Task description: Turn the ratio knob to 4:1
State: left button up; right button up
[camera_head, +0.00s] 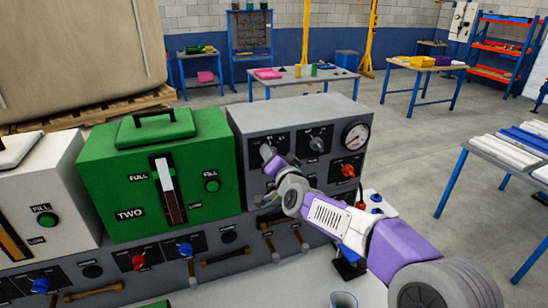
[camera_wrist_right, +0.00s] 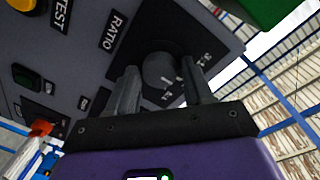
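The ratio knob (camera_wrist_right: 158,70) is a dark round knob on the grey panel, under the label RATIO in the right wrist view. A 3:1 mark shows beside its dial; another small mark near it is hard to read, and I cannot tell the knob's setting. In the head view the knob (camera_head: 267,152) is at the upper left of the grey box (camera_head: 298,112). My right gripper (camera_wrist_right: 161,78) is open, with one finger on each side of the knob. I see no clear contact between the fingers and the knob. My left gripper is not in view.
Beside it on the panel are another black knob (camera_head: 317,143), a round gauge (camera_head: 356,135) and an orange-red knob (camera_head: 349,170). A green box (camera_head: 150,185) marked TWO stands to the left. Valves and handles line the lower front. A table (camera_head: 308,80) stands behind.

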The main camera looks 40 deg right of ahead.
jog(key=shift+o, duration=1.1)
jog(key=shift+s, duration=0.1)
jog(key=v, duration=0.7)
jog(key=shift+s+p, duration=0.2)
jog(key=shift+p, duration=0.25)
